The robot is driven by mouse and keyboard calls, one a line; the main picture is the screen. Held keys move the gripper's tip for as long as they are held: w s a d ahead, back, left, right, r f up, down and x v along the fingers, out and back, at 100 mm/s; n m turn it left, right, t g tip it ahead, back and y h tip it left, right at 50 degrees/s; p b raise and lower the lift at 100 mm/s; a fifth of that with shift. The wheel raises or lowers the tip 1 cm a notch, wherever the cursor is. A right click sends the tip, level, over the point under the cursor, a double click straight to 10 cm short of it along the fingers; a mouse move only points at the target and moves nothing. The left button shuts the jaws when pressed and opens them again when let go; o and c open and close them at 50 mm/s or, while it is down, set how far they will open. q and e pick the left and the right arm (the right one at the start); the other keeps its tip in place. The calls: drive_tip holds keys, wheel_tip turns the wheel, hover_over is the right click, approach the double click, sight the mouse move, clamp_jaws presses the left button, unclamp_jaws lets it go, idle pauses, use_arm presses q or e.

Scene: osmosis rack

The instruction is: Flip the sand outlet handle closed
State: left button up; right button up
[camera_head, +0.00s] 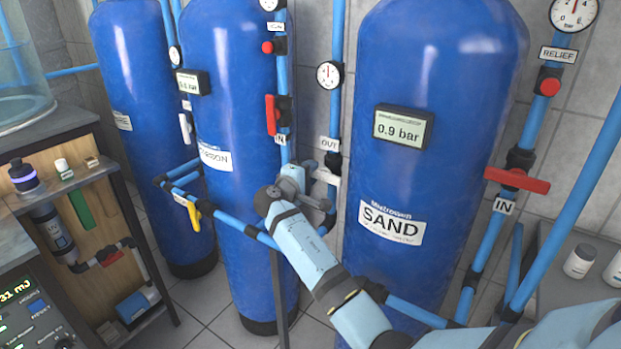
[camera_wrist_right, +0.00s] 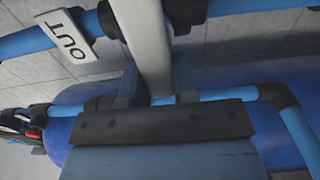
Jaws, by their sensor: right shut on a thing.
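The blue sand tank (camera_head: 440,130) bears a SAND label and a display reading 0.9 bar. Left of it, the outlet pipe carries an OUT label (camera_head: 329,144), which also shows in the wrist view (camera_wrist_right: 66,43). Just below the label is the white outlet handle (camera_head: 328,177), lying across the pipe. My right gripper (camera_head: 312,181) is at this handle. In the wrist view the pale handle (camera_wrist_right: 150,45) runs from the dark valve body down between the two fingers (camera_wrist_right: 155,92), which are shut on it. Its gripped end is partly hidden. My left gripper is not in view.
A red inlet handle (camera_head: 517,180) crosses the IN pipe on the right. The carbon tank (camera_head: 235,130) stands behind my right gripper, with a red handle (camera_head: 271,115) on its pipe. A yellow handle (camera_head: 188,211) sits on the low pipe at left.

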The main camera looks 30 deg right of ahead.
idle(0.3)
drive_tip(key=o, duration=0.9)
drive_tip(key=v, duration=1.4)
drive_tip(key=shift+d, duration=0.1)
